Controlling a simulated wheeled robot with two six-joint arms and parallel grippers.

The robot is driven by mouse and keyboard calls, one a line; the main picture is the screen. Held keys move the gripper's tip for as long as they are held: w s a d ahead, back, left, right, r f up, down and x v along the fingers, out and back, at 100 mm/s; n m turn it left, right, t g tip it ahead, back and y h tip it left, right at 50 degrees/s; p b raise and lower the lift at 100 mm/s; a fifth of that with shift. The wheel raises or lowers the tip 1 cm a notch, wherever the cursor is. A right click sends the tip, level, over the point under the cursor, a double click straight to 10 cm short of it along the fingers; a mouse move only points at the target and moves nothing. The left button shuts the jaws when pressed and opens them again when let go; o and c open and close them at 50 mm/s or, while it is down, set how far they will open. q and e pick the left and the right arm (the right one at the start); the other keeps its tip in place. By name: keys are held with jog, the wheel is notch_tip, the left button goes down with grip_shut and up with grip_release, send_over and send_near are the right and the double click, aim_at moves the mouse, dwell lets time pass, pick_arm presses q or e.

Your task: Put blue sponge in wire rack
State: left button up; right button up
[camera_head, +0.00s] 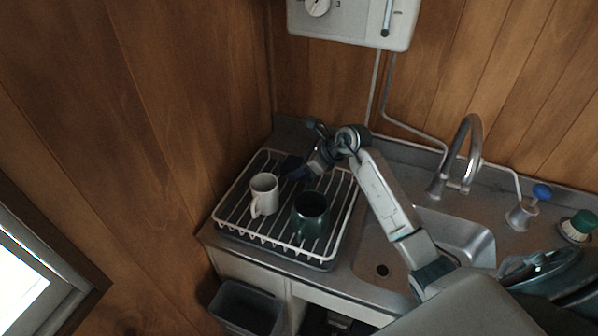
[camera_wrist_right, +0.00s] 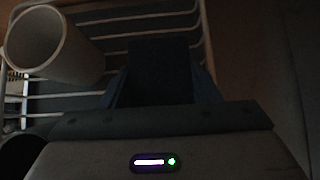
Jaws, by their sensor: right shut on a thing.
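The white wire rack (camera_head: 344,205) stands on the counter left of the sink. My right gripper (camera_head: 297,172) is over the back part of the rack, behind the white mug. It is shut on the dark blue sponge (camera_head: 289,164), which shows only in part beside the fingers. In the right wrist view the sponge (camera_wrist_right: 160,70) is a dark block between the two fingers, with rack wires around it. I cannot tell whether the sponge touches the rack wires. My left gripper is not in view.
A white mug (camera_head: 264,193) and a dark green mug (camera_head: 310,214) stand in the rack. The sink (camera_head: 455,235) and tap (camera_head: 468,150) are to the right. A grey bin (camera_head: 246,306) is below the counter. A wooden wall rises close behind and left of the rack.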

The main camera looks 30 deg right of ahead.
jog(key=f+p, duration=0.1)
jog(key=f, duration=0.2)
jog(key=shift+w+f, duration=0.2)
jog(key=shift+f+b, duration=0.25)
jog(key=shift+b, duration=0.05)
jog(key=o, duration=0.7)
jog(key=shift+r, duration=0.1)
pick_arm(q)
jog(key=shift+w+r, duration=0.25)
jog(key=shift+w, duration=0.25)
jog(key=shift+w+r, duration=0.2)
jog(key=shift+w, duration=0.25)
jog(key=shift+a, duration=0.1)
pick_arm(e)
jog(key=shift+s+r, duration=0.1)
